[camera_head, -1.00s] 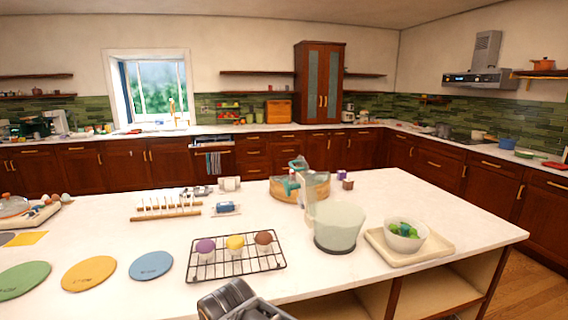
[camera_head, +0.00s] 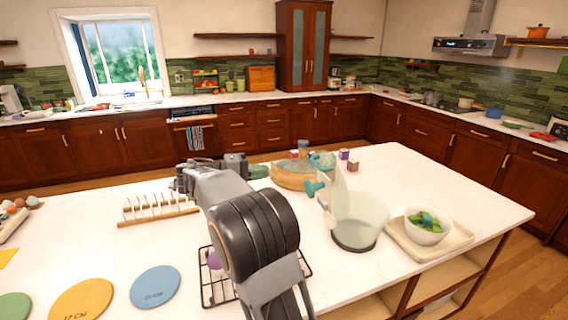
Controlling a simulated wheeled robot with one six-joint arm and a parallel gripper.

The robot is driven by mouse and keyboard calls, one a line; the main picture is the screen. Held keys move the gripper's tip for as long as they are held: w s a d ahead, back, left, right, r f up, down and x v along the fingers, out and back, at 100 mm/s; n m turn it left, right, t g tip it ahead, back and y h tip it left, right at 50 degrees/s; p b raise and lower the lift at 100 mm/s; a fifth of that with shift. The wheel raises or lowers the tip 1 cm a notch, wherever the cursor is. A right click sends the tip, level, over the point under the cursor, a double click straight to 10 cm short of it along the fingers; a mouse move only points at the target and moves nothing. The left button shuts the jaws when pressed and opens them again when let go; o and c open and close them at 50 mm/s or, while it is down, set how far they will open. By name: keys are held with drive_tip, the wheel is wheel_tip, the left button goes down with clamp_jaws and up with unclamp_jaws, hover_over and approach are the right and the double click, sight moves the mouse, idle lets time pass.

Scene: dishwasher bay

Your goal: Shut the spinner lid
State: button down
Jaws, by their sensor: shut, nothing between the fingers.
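The salad spinner's clear, pale-green bowl (camera_head: 362,222) stands on the white island with a dark ring at its base. Its clear lid (camera_head: 338,192) is raised nearly upright at the bowl's left rear edge, with a teal knob (camera_head: 315,188) facing left. My gripper (camera_head: 263,171) is above the island, left of the knob and apart from it, pointing right. Its fingertips are small and partly blend with the wooden board behind, but it looks shut and empty. My arm hides part of the wire rack.
A white bowl of green pieces (camera_head: 427,226) sits on a cream tray (camera_head: 458,238) right of the spinner. A round wooden board (camera_head: 290,178) with a jar lies behind. A wooden rack (camera_head: 158,213) and coloured discs (camera_head: 154,287) are at left.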

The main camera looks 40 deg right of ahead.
sight(315, 164)
drive_tip(key=p+x, duration=0.1)
drive_tip(key=x, duration=0.3)
drive_tip(key=p+x, duration=0.1)
drive_tip(key=x, duration=0.3)
drive_tip(key=p+x, duration=0.2)
drive_tip(key=x, duration=0.2)
drive_tip(key=shift+d+r, duration=0.2)
drive_tip(key=shift+r, duration=0.1)
drive_tip(key=shift+s+d+f, duration=0.2)
drive_tip(key=shift+s+d, duration=0.15)
drive_tip(key=shift+d, duration=0.3)
